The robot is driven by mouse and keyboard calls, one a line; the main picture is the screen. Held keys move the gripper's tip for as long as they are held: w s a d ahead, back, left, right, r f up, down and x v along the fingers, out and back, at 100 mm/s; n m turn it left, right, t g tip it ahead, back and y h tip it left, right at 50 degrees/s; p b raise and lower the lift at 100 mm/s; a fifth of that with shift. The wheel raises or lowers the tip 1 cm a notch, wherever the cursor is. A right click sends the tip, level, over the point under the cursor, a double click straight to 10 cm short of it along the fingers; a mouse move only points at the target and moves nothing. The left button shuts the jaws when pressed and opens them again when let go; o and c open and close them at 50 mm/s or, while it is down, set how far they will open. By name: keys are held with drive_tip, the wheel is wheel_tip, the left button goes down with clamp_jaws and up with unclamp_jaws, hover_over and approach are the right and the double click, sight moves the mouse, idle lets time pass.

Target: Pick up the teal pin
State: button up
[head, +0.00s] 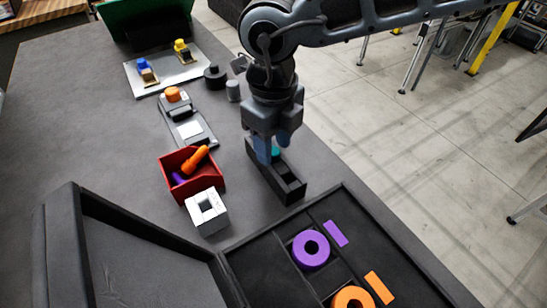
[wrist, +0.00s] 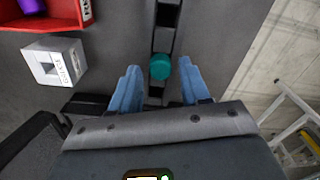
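The teal pin (wrist: 160,67) shows from above in the wrist view, in a narrow black holder (wrist: 165,15) with several slots. In the head view only a small part of the teal pin (head: 275,152) shows between my fingers. My gripper (wrist: 158,80) is open, its two blue fingers apart on either side of the pin, with gaps between. In the head view my gripper (head: 273,150) points down over the back end of the black holder (head: 290,188). How far the fingertips are above the holder I cannot tell.
A red bin (head: 192,190) holds orange and purple pieces. A white block with a square hole (head: 207,212) stands before it. An open black case (head: 235,278) with purple and orange rings fills the front. A grey plate (head: 170,78) lies farther back. The table's right edge is close.

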clamp_jaws()
drive_tip(key=shift+r, duration=0.1)
idle(0.3)
